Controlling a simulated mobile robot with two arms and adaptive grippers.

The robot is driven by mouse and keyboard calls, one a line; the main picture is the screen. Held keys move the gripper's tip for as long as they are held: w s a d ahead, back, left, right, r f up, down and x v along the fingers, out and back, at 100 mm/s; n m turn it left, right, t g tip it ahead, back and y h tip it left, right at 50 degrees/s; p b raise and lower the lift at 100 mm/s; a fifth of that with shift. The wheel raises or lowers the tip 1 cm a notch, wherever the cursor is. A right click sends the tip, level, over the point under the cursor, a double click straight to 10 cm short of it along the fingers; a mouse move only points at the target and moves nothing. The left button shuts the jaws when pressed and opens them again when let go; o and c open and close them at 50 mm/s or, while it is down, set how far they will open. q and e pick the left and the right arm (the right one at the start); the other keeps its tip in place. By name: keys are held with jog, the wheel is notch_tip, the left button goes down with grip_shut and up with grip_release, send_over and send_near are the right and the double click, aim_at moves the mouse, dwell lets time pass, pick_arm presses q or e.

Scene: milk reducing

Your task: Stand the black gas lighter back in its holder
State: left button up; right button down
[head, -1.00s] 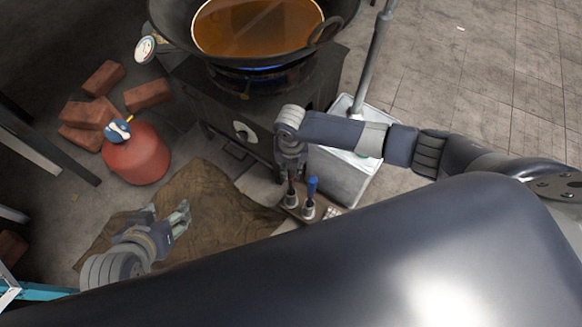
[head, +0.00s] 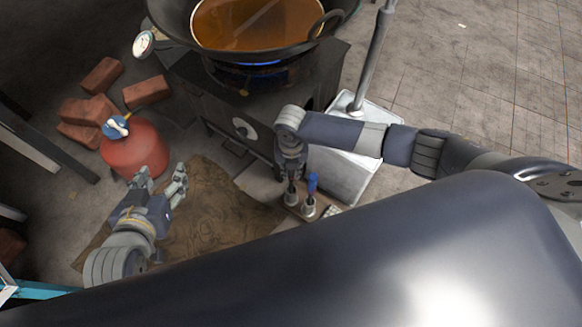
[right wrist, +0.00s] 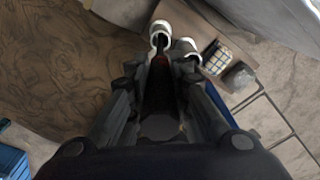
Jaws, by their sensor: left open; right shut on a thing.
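My right gripper (head: 291,168) is shut on the black gas lighter and points down over the holder. In the right wrist view the dark lighter (right wrist: 158,72) runs from between the fingers to the left metal cup (right wrist: 160,30); its end overlaps the cup's mouth. How deep it sits is hidden. In the head view the lighter looks upright over the left cup (head: 291,200). The right cup (head: 308,208) holds a blue-handled lighter (head: 312,184). My left gripper (head: 162,178) is open and empty, in front of the red gas cylinder.
The red gas cylinder (head: 135,152) stands at the left, near loose bricks (head: 103,76). A wok (head: 262,55) of amber liquid sits over a blue flame on the dark stove (head: 322,72).

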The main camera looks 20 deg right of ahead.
dwell(0.3)
jog(key=c, duration=1.4)
grip_release()
jog(key=shift+r, duration=0.1)
notch_tip(320, 180, up, 12)
jog(key=shift+f, duration=0.1)
